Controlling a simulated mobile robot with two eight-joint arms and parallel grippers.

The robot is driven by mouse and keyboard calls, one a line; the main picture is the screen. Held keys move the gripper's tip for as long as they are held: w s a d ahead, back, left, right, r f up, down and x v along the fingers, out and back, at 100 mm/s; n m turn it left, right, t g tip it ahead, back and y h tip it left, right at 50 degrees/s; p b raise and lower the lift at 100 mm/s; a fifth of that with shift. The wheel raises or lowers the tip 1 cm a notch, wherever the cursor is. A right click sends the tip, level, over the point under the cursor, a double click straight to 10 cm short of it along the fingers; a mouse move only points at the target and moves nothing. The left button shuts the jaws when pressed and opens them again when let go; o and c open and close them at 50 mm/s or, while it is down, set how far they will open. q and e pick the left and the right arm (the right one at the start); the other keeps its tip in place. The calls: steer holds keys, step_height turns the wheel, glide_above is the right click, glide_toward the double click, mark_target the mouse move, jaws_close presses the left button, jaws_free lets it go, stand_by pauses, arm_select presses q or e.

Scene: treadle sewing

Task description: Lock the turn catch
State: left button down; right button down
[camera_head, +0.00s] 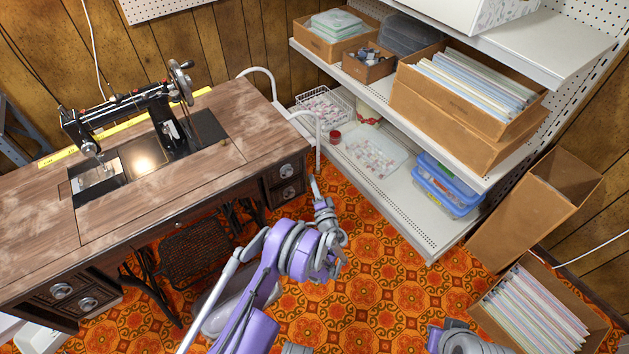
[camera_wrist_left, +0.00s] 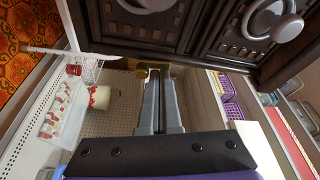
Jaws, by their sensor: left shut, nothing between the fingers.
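The sewing table (camera_head: 120,215) stands at the left with a black treadle sewing machine (camera_head: 130,105) on top. A small brass-coloured piece (camera_head: 222,142), perhaps the turn catch, sits on the tabletop near its right end; its position is too small to read. My left gripper (camera_head: 313,182) is shut and empty, beside the table's right-hand drawers.
White bent tubes (camera_head: 318,140) rise beside the table's right end. A white shelf unit (camera_head: 400,205) with boxes and bins stands at the right. A cardboard box of papers (camera_head: 530,315) is on the floor at lower right. Patterned carpet (camera_head: 385,290) lies clear between.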

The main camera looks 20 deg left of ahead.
arm_select(q)
steer(key=shift+n, duration=0.5)
steer(key=shift+s+a+n+b, duration=0.1)
steer(key=shift+s+n+b, duration=0.05)
steer(key=shift+n+b, duration=0.2)
steer(key=shift+s+a+n+y+b, duration=0.1)
steer(key=shift+n+y+b, duration=0.35)
steer(key=shift+n, duration=0.55)
steer(key=shift+s+a+n+y+b, duration=0.15)
steer(key=shift+n+y+b, duration=0.2)
steer(key=shift+n, duration=0.7)
steer(key=shift+s+a+n+y+b, duration=0.1)
steer(key=shift+n+y+b, duration=0.35)
steer(key=shift+n, duration=0.55)
steer(key=shift+s+a+f+n+y+b, duration=0.15)
steer(key=shift+n+y+b, duration=0.25)
steer(key=shift+n, duration=0.65)
steer(key=shift+s+n+y+b, duration=0.1)
steer(key=shift+n+y+b, duration=0.25)
steer(key=shift+n, duration=0.7)
steer(key=shift+s+a+f+n+g+y+b, duration=0.15)
steer(key=shift+n+g+y+b, duration=0.3)
steer(key=shift+n, duration=0.8)
steer(key=shift+s+f+n+g+y+b, duration=0.1)
steer(key=shift+n+g+y+b, duration=0.3)
steer(key=shift+n, duration=0.85)
